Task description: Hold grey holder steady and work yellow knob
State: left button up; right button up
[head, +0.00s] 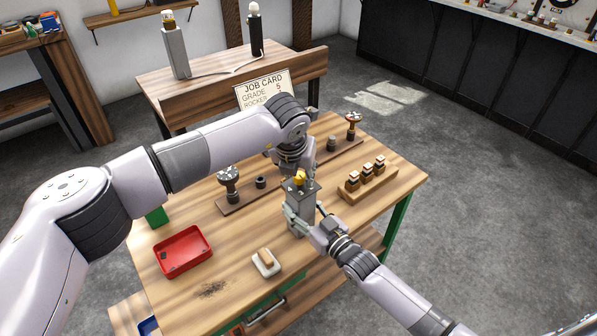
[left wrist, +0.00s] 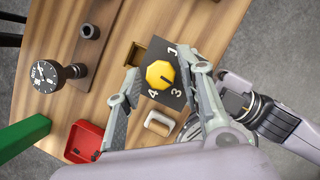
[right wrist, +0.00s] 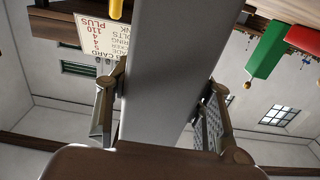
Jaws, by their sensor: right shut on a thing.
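The grey holder (head: 297,214) is a tall box standing upright at the table's middle. The yellow knob (head: 300,177) sits on its top. In the left wrist view the knob (left wrist: 158,75) is on a dark plate with digits, 3 and 4 among them; a dark mark shows on the knob. My left gripper (left wrist: 166,72) is open above the knob, a finger on either side, with gaps to it. My right gripper (head: 306,222) is shut on the holder; in the right wrist view its fingers press the two sides of the holder (right wrist: 168,70).
A red tray (head: 183,252) and a white block with a tan top (head: 266,262) lie in front. A wooden rack (head: 367,181) with several small parts is at right. A wooden strip with a dial post (head: 229,184) is left. A job card (head: 264,90) stands behind.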

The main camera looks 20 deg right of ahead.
pick_arm(q)
grip_shut()
jog(key=shift+m, duration=0.4)
jog(key=m+g+h, duration=0.1)
jog(key=m, duration=0.2)
jog(key=shift+w+a, duration=0.1)
jog(key=m+g, duration=0.1)
jog(key=m, duration=0.2)
jog(key=shift+w+m+h, duration=0.1)
jog(key=shift+m+h, duration=0.2)
jog(key=shift+h, duration=0.1)
jog(key=m+g, duration=0.1)
jog(key=m, duration=0.3)
jog(key=shift+w+g, duration=0.1)
jog(key=shift+g, duration=0.3)
jog(key=shift+w+m+g, duration=0.1)
jog(key=shift+m+g, duration=0.5)
jog(key=shift+m, duration=1.1)
jog(key=shift+a, duration=0.1)
